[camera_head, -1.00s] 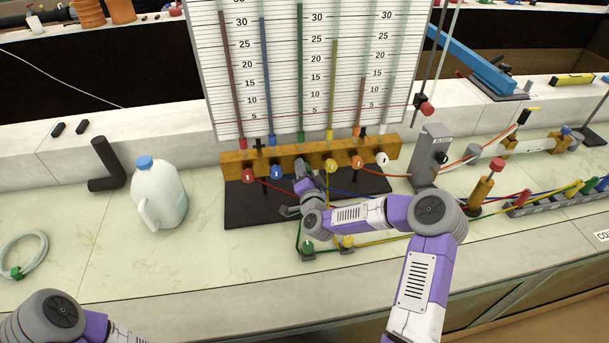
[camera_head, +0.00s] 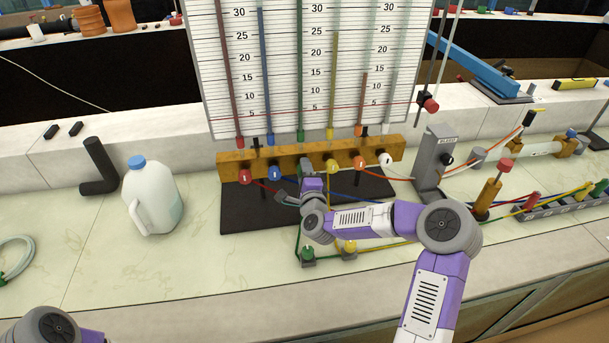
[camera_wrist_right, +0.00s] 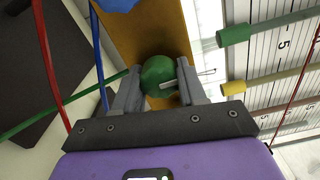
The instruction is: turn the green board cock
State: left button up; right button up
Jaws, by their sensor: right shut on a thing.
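The green board cock (camera_wrist_right: 158,72) is a round green knob with a pale mark, on the wooden bar (camera_wrist_right: 150,25) below the green tube. In the right wrist view it sits between the two grey fingers of my right gripper (camera_wrist_right: 160,88), which is shut on it. In the head view my right gripper (camera_head: 306,172) is at the middle of the wooden bar (camera_head: 228,166) and hides the green cock. Red (camera_head: 245,177), blue (camera_head: 274,173), yellow (camera_head: 332,166), orange (camera_head: 359,163) and white (camera_head: 385,159) cocks line the same bar. My left gripper is out of view.
The scale board (camera_head: 290,75) with coloured tubes rises behind the bar. A white jug (camera_head: 153,200) stands left of the black base (camera_head: 238,218). Green (camera_head: 308,254) and yellow (camera_head: 349,246) fittings with hoses lie in front. A grey post (camera_head: 432,160) stands to the right.

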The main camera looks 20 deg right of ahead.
jog(key=shift+m, duration=0.3)
jog(key=o, duration=1)
jog(key=shift+o, duration=0.2)
jog(key=v, duration=0.7)
jog(key=shift+s+p, duration=0.3)
jog(key=shift+p, duration=0.05)
